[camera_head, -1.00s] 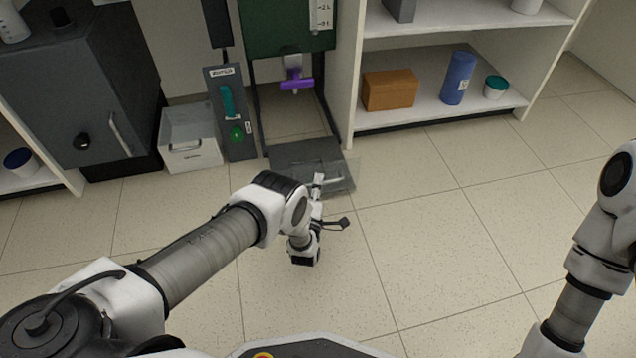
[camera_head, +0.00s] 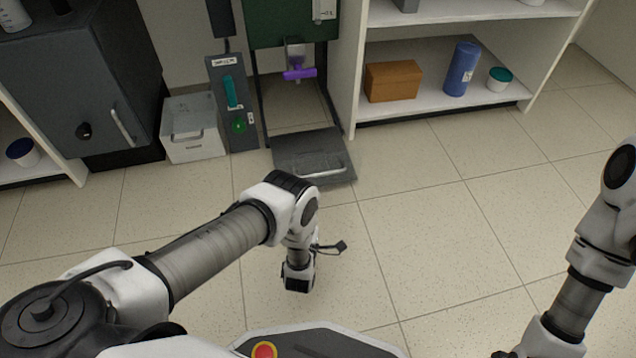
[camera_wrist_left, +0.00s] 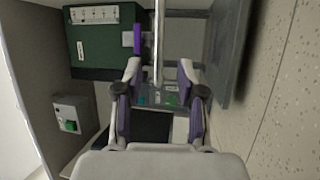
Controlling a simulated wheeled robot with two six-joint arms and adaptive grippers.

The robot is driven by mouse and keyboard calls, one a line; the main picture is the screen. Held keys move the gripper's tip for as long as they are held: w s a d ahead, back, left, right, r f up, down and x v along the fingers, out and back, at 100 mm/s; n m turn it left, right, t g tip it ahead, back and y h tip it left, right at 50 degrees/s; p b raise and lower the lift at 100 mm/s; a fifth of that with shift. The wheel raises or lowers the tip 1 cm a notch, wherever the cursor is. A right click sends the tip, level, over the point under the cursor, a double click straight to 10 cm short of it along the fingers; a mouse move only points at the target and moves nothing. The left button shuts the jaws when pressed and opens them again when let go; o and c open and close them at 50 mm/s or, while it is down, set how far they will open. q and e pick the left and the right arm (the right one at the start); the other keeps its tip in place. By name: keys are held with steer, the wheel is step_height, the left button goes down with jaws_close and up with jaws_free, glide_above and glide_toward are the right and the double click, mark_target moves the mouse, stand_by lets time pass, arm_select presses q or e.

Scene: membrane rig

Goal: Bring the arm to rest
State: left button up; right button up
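My left arm (camera_head: 215,250) reaches in from the left, its wrist bent down over the floor in front of the rig. The left gripper's fingers are mostly hidden behind the wrist in the head view. In the left wrist view the left gripper (camera_wrist_left: 160,88) has its two fingers apart, with nothing clearly held between them. A thin pale bar (camera_wrist_left: 158,40) runs above and between them in that picture. My right arm (camera_head: 590,270) stands at the right edge; its gripper is out of sight.
A grey panel (camera_head: 305,150) with a handle lies low before the green rig (camera_head: 290,25) with its purple valve (camera_head: 299,72). A grey bin (camera_head: 193,145) and switch panel (camera_head: 226,85) stand left of it. A shelf (camera_head: 430,103) is right. Floor at right is clear.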

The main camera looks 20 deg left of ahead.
arm_select(q)
steer(key=v, duration=0.2)
steer(key=shift+s, duration=0.4)
steer(key=w+a+r+m+g+p, duration=0.1)
steer(key=w+a+r+p, duration=0.25)
steer(key=r, duration=0.55)
steer(key=w+a+r+m+g+p, duration=0.1)
steer(key=w+a+r+p, duration=0.25)
steer(key=r, duration=0.55)
steer(key=s+d+f+m+g+h+p, duration=0.2)
steer(key=s+m+g, duration=0.7)
steer(key=s, duration=0.9)
steer(key=s+d+f+m+g+h+p, duration=0.15)
steer(key=s+m+g, duration=0.7)
steer(key=s, duration=0.95)
step_height(320, 180, up, 36)
steer(key=p, duration=3.6)
steer(key=shift+w+a+p, duration=0.25)
steer(key=shift+w+p, duration=0.1)
